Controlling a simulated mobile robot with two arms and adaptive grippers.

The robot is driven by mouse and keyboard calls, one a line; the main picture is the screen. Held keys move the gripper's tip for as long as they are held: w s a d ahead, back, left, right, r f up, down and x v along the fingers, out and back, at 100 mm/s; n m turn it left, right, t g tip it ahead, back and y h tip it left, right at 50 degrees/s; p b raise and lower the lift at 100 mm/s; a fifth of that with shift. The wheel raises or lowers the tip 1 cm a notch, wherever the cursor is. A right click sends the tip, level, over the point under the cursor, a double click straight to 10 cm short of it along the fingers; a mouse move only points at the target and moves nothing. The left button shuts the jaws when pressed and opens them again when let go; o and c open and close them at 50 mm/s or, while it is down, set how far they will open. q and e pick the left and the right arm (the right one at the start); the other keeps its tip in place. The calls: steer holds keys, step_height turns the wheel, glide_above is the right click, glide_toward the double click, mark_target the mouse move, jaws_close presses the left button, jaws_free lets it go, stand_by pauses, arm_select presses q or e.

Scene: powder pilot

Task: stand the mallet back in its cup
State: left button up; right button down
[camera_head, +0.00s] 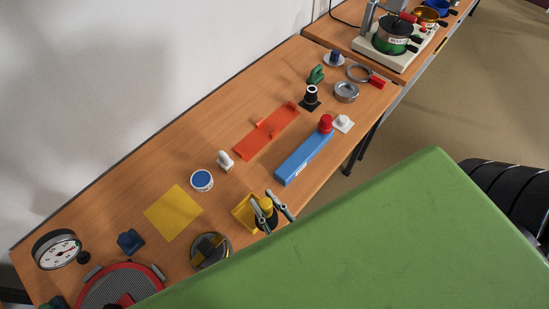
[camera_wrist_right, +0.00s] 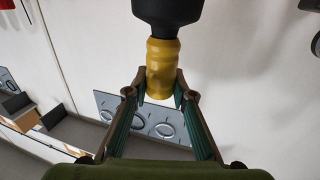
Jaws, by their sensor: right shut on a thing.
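The mallet has a yellow handle (camera_wrist_right: 162,68) and a black head (camera_wrist_right: 167,10) in the right wrist view. My right gripper (camera_wrist_right: 155,88) is shut on the handle, with the head beyond the fingertips at the top of that picture. My left gripper is not in view.
A round dish (camera_head: 197,262) with dark and yellow contents lies left of the gripper. A blue bar (camera_head: 304,158), orange tray (camera_head: 251,145), white figure (camera_head: 225,161), blue-lidded tub (camera_head: 202,181) and yellow sheet (camera_head: 173,213) are around. A gauge (camera_head: 57,250) stands far left.

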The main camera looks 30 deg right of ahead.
steer(key=w+a+f+b, duration=0.2)
steer(key=w+f+b, duration=0.1)
steer(key=w, duration=0.3)
steer(key=shift+f, duration=0.65)
steer(key=shift+f+b, duration=0.4)
steer(key=shift+f, duration=0.15)
stand_by(0.8)
steer(key=c, duration=1.6)
jaws_free()
steer(key=shift+s, duration=0.1)
steer(key=shift+c, duration=0.2)
steer(key=o, duration=0.5)
steer(key=shift+f, duration=0.15)
steer(key=shift+o, duration=0.2)
steer(key=shift+s, duration=0.1)
